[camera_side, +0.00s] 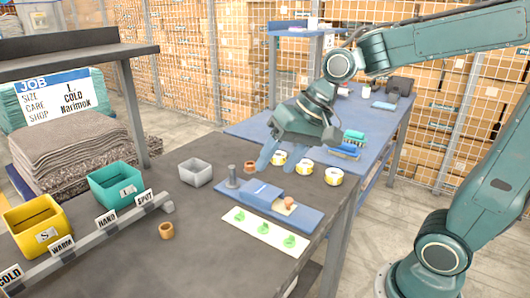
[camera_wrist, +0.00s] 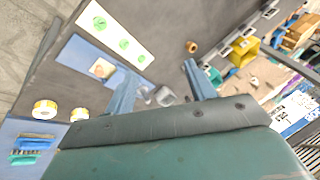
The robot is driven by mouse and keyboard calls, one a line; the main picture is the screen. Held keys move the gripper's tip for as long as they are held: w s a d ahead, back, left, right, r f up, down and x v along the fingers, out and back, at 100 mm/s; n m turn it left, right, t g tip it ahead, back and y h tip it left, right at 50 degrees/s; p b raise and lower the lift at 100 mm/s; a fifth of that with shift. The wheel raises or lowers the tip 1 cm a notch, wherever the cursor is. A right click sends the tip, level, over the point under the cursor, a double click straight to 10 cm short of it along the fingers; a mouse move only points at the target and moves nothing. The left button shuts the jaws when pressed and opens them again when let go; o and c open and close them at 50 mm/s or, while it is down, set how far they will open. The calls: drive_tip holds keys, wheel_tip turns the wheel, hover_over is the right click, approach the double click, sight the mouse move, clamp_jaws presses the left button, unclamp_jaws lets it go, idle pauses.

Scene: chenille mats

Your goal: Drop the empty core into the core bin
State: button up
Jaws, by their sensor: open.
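An empty brown core (camera_side: 166,231) stands on the dark table near its front, left of the blue dispenser; it also shows in the wrist view (camera_wrist: 191,47). A second brown ring (camera_side: 249,166) is beside my gripper's fingertips in the side view; I cannot make it out in the wrist view. A grey open bin (camera_side: 195,173) stands behind the dispenser and carries no readable label. My gripper (camera_side: 268,162) is open above the table near the dispenser's far end. Its two blue fingers are spread apart in the wrist view (camera_wrist: 160,85), with nothing seen held between them.
A blue dispenser (camera_side: 310,216) with a grey post holds the middle. A white strip with green marks (camera_side: 264,230) lies before it. White-and-yellow rolls (camera_side: 305,167) stand behind. A teal bin (camera_side: 117,186), yellow bin (camera_side: 35,226) and labelled rail (camera_side: 120,220) are left.

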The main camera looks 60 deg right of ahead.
drive_tip(key=w+f+m+y, duration=0.3)
drive_tip(key=w+f+m, duration=0.2)
drive_tip(key=w, duration=0.2)
drive_tip(key=w+f+m+y, duration=0.3)
drive_tip(key=w+f+m, duration=0.2)
drive_tip(key=w+f, duration=0.1)
drive_tip(key=w+f+m+y, duration=0.3)
drive_tip(key=w+f+m, duration=0.3)
drive_tip(key=w, duration=0.1)
drive_tip(key=shift+w+a, duration=0.25)
drive_tip(key=shift+w, duration=0.1)
drive_tip(key=shift+w+d+f+m+t+y, duration=0.15)
drive_tip(key=shift+f+m+y, duration=0.1)
drive_tip(key=shift+m, duration=0.15)
drive_tip(key=shift+w+f+m+t+y, duration=0.1)
drive_tip(key=shift+f+m+t+y, duration=0.1)
drive_tip(key=shift+m, duration=0.2)
approach(161, 231)
drive_tip(key=shift+w+a+f, duration=0.45)
drive_tip(key=shift+w+a, duration=0.1)
drive_tip(key=shift+a, duration=0.05)
drive_tip(key=shift+w+a+f, duration=0.45)
drive_tip(key=shift+w+a, duration=0.05)
drive_tip(key=shift+a, duration=0.15)
drive_tip(key=shift+x, duration=2.6)
